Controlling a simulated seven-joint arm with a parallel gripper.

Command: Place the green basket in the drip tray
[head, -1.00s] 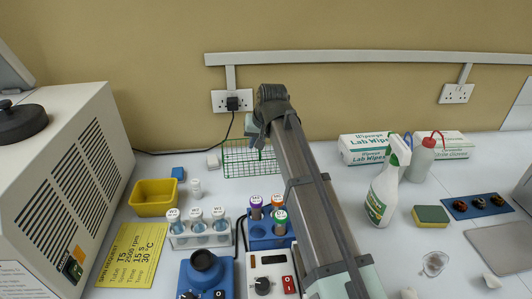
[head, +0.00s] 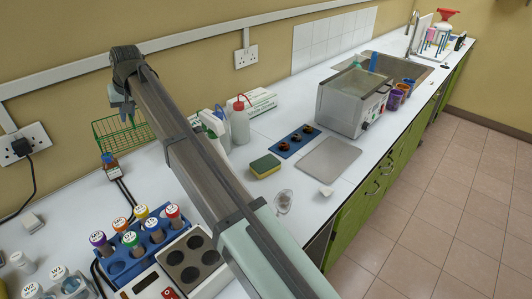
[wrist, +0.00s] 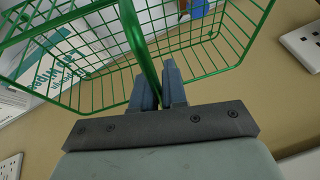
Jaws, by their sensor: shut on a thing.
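The green wire basket (head: 112,137) hangs from my gripper (head: 122,108), close to the back wall at the left of the head view. The wrist view shows the two fingers (wrist: 158,88) shut on the basket's green handle, with the mesh (wrist: 95,60) spread around them. The arm and gripper hide part of the basket in the head view. A flat grey sheet-like tray (head: 328,162) lies on the bench to the right, and I take it for the drip tray. Its top is bare, and the basket is far from it.
A steel bath (head: 345,105) stands behind the tray. A tube rack (head: 125,268) is front left.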

